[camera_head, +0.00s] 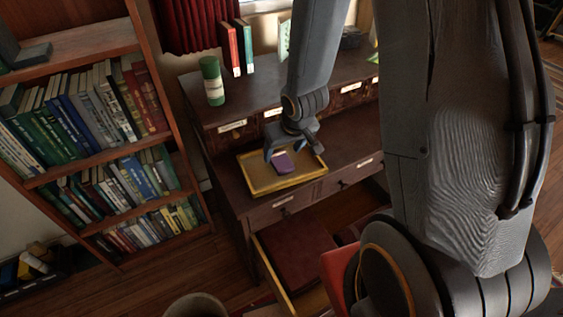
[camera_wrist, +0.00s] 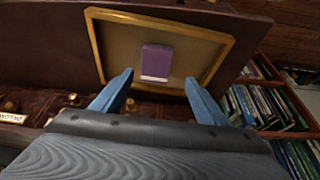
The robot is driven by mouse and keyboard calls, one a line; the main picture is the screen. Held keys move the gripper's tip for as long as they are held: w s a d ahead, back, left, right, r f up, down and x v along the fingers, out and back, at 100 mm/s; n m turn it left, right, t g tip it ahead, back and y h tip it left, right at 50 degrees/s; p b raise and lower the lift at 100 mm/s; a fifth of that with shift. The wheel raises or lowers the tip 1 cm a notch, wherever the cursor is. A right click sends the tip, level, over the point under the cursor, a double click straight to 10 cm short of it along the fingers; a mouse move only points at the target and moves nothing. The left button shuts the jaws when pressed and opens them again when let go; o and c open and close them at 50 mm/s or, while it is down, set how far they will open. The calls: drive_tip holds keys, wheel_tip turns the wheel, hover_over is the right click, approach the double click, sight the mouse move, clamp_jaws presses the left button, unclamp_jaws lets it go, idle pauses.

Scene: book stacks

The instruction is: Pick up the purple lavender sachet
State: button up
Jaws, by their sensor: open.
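The purple lavender sachet (camera_head: 283,163) lies in a shallow yellow-rimmed tray (camera_head: 257,191) on the dark wooden desk. In the wrist view the sachet (camera_wrist: 157,60) shows a pale band at its near end, and the tray rim (camera_wrist: 95,50) surrounds it. My gripper (camera_head: 292,155) is over the tray, close to the sachet in the head view. In the wrist view my gripper (camera_wrist: 158,82) has its two blue fingers spread wide with nothing between them. The sachet lies beyond the fingertips, roughly centred between them. I cannot tell the exact height above it.
A green canister (camera_head: 212,82) and a red book (camera_head: 230,49) stand on the desk's upper shelf. Small labelled drawers (camera_head: 235,127) line the back. An open drawer (camera_head: 298,250) juts out below the tray. A full bookcase (camera_head: 100,120) stands at left.

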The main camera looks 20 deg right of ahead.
sight(281, 160)
drive_tip(key=shift+d+p+x, duration=0.2)
drive_tip(key=shift+d+x, duration=0.05)
drive_tip(key=shift+x, duration=1.4)
drive_tip(key=shift+d+p+x, duration=0.2)
drive_tip(key=shift+x, duration=1.45)
drive_tip(key=c, duration=1.1)
